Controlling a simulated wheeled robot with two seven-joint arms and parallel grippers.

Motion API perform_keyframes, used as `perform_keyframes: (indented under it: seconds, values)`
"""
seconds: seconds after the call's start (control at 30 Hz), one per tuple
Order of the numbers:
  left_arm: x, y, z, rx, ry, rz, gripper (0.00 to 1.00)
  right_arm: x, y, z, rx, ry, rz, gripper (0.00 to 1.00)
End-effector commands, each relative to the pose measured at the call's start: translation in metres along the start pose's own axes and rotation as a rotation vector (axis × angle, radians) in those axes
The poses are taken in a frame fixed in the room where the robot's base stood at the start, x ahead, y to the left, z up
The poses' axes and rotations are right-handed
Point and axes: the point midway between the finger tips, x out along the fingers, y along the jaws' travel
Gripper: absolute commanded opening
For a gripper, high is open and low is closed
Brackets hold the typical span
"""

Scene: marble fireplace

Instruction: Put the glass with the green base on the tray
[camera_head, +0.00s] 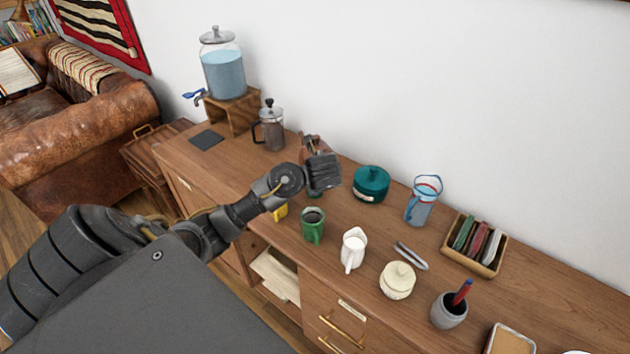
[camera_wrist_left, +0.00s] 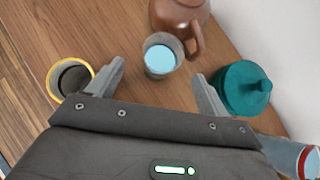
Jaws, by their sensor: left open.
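In the left wrist view a small glass with pale blue contents (camera_wrist_left: 160,57) stands upright on the wooden top, between and just beyond my left gripper's fingertips (camera_wrist_left: 159,72). The fingers are apart, with nothing held. In the head view my left gripper (camera_head: 322,172) covers most of this spot; a bit of green (camera_head: 315,194) shows just under it, probably the glass's green base. In the wrist view the base is hidden. I cannot surely tell which thing is the tray; a shallow rimmed piece with a tan inside (camera_head: 510,341) is cut off at the bottom right. My right gripper is not in view.
A brown teapot (camera_wrist_left: 178,17) stands right behind the glass, a yellow-rimmed cup (camera_wrist_left: 70,80) to the left and a teal lidded pot (camera_wrist_left: 241,88) to the right. A green mug (camera_head: 313,226), white pitcher (camera_head: 353,250) and cream jar (camera_head: 397,281) stand nearer the front edge.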

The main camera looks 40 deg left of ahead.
Motion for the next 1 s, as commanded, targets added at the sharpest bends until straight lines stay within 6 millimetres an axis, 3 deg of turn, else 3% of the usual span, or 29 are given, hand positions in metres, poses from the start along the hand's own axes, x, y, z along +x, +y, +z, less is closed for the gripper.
perform_keyframes:
  seconds: [0.2, 0.5, 0.8, 1.0]
  values:
    - [0.034, 0.001, 0.0, 0.0, 0.0, 0.003, 0.79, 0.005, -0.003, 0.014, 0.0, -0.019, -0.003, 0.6]
    - [0.045, 0.002, 0.001, -0.001, 0.0, 0.003, 0.79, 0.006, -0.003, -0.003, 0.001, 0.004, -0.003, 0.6]
    - [0.086, 0.002, 0.003, -0.001, 0.001, 0.005, 0.79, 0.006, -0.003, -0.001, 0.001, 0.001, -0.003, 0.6]
    - [0.093, 0.002, 0.004, -0.003, 0.0, 0.003, 0.79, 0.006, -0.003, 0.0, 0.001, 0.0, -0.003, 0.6]
